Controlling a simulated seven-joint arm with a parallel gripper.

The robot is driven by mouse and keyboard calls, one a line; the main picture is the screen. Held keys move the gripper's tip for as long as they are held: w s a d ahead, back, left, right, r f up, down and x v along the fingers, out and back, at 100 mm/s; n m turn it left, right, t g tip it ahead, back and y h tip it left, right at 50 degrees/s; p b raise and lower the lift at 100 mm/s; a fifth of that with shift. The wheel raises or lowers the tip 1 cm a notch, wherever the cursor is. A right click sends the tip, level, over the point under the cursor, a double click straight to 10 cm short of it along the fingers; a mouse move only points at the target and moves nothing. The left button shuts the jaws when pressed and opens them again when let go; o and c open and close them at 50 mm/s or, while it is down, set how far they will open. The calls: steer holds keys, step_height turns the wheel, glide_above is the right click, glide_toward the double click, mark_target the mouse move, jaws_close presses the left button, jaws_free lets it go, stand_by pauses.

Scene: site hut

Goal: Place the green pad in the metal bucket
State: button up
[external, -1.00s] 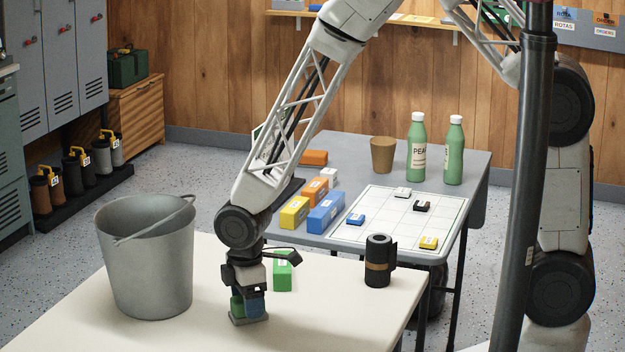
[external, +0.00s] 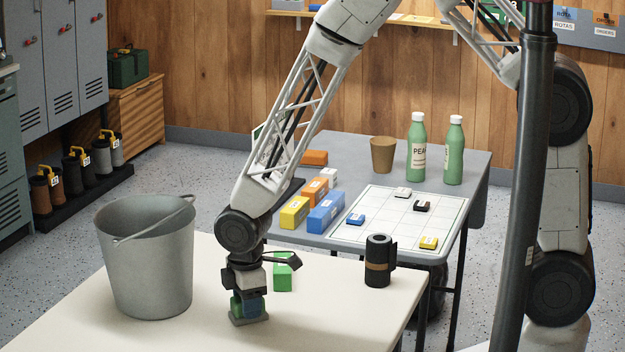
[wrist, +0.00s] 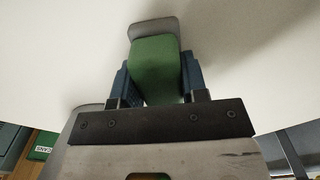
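The green pad (wrist: 155,70), with a wider grey base (external: 250,319), stands on the cream table in front of the arm. My gripper (external: 250,306) is lowered over it, pointing down. In the wrist view its two blue fingers (wrist: 158,82) lie along both sides of the pad, very close to it; I cannot tell whether they press on it. In the external view a blue finger hides part of the green body. The metal bucket (external: 150,270) stands on the same table to the left, upright, its handle across the rim; its bottom inside is hidden.
A black cylinder (external: 379,262) stands to the right on the cream table (external: 330,310). A grey table (external: 460,165) behind holds bottles, a cup, coloured boxes and a grid board. The front of the cream table is clear.

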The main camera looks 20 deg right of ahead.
steer(key=shift+c, duration=1.3)
steer(key=shift+r, duration=0.1)
steer(key=shift+r, duration=4.9)
steer(key=shift+w, duration=0.15)
